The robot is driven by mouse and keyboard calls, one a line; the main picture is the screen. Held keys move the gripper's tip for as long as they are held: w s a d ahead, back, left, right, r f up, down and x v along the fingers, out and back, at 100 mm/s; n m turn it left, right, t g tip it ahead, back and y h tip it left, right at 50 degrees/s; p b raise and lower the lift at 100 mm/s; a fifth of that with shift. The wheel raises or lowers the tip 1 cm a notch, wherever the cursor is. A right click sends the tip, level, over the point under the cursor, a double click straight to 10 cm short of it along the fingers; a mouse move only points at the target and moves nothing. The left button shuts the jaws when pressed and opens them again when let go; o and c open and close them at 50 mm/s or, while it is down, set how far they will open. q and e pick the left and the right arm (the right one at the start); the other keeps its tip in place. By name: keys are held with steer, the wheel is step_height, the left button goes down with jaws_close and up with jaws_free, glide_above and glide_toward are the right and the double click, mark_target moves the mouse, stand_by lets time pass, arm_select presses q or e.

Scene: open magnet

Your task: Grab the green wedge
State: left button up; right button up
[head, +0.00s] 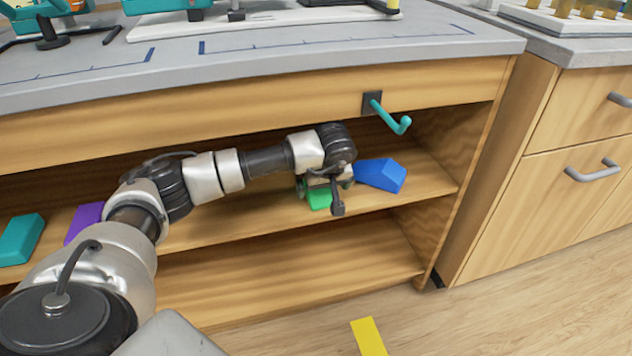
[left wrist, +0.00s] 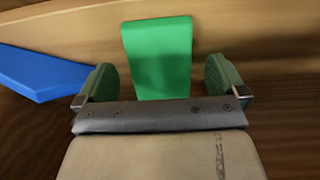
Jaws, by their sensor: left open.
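The green wedge (head: 319,198) lies on the upper shelf under the counter, partly hidden by my left gripper in the head view. In the left wrist view the green wedge (left wrist: 158,57) is straight ahead, with its near end between the two fingertips. My left gripper (left wrist: 160,82) is open, with one finger on each side of the wedge and a gap showing on both sides. In the head view my left gripper (head: 325,187) reaches into the shelf from the left. My right gripper is not in view.
A blue block (head: 382,175) lies close to the right of the green wedge; it also shows in the left wrist view (left wrist: 42,73). Purple (head: 84,220) and teal (head: 21,238) blocks lie further left on the shelf. A teal hook (head: 391,117) hangs from the counter front. The lower shelf (head: 300,268) looks empty.

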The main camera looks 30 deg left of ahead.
arm_select(q)
steer(key=shift+w+a, duration=0.4)
steer(key=w+a+b, duration=0.1)
steer(key=w+a+f+b, duration=0.1)
steer(key=w+a, duration=0.1)
steer(key=shift+a+f+b, duration=0.1)
steer(key=shift+a+b, duration=0.2)
steer(key=shift+b, duration=0.05)
steer(key=shift+c, duration=0.2)
steer(key=c, duration=0.9)
